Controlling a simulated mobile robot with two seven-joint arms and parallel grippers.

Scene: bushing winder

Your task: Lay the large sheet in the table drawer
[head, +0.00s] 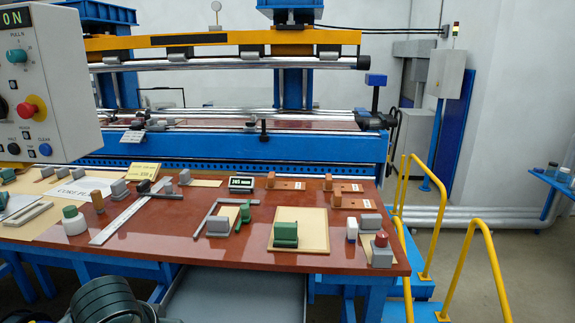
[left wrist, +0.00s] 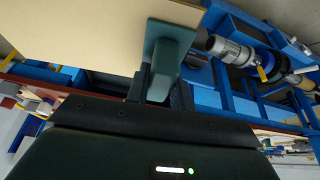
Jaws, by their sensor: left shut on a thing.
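In the left wrist view my left gripper (left wrist: 160,88) is shut on a green handle block (left wrist: 172,45). A large flat beige sheet (left wrist: 85,30) extends from this block; its far edges leave the picture. The gripper and held sheet do not show in the head view. A grey, open drawer (head: 235,297) shows under the table's front edge in the head view; its bare floor is partly cut off by the frame. Another beige sheet (head: 313,221) lies on the table with a green block (head: 286,235) on it.
The red-brown table (head: 160,240) holds a steel rule (head: 125,217), a grey square (head: 207,209), blocks and small sheets. A control box (head: 45,80) stands at upper left. Yellow handrails (head: 490,265) bound the right. A winding machine (head: 230,145) stands behind the table.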

